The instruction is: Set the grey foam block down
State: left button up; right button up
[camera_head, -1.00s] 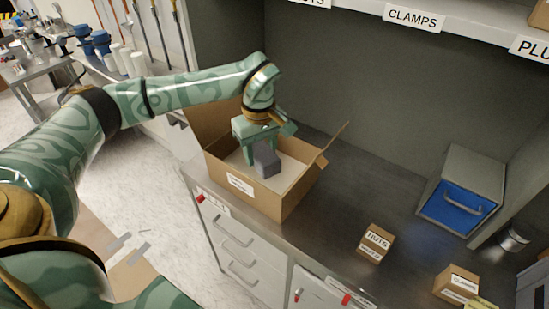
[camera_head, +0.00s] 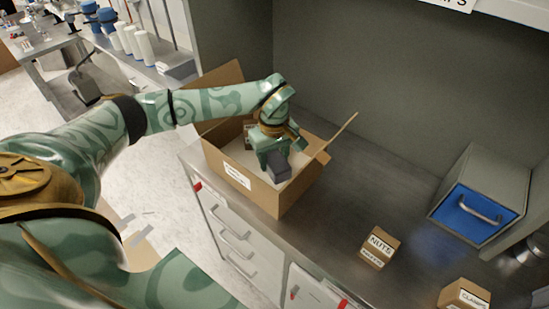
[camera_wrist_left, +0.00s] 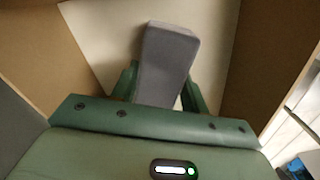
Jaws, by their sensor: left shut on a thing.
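The grey foam block (camera_head: 279,166) is held between the fingers of my left gripper (camera_head: 273,158), inside the mouth of an open cardboard box (camera_head: 262,192). In the left wrist view the foam block (camera_wrist_left: 167,62) stands out past the two green fingers of the gripper (camera_wrist_left: 160,90), with the box's pale bottom (camera_wrist_left: 105,35) behind it. I cannot tell whether the block touches the bottom. My right gripper is not in view.
The box stands on a dark metal counter (camera_head: 345,190) with its flaps open. A small NUTS box (camera_head: 379,247), a CLAMPS box (camera_head: 464,296) and a grey bin with a blue front (camera_head: 480,216) stand to the right. The counter between is clear.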

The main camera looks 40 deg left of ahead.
aim_at(274, 157)
pick_arm(q)
jog(key=o, duration=1)
jog(key=shift+c, duration=0.2)
notch_tip(274, 157, up, 12)
jog(key=p, duration=0.2)
jog(key=shift+r+p, duration=0.15)
jog(key=shift+p, duration=0.25)
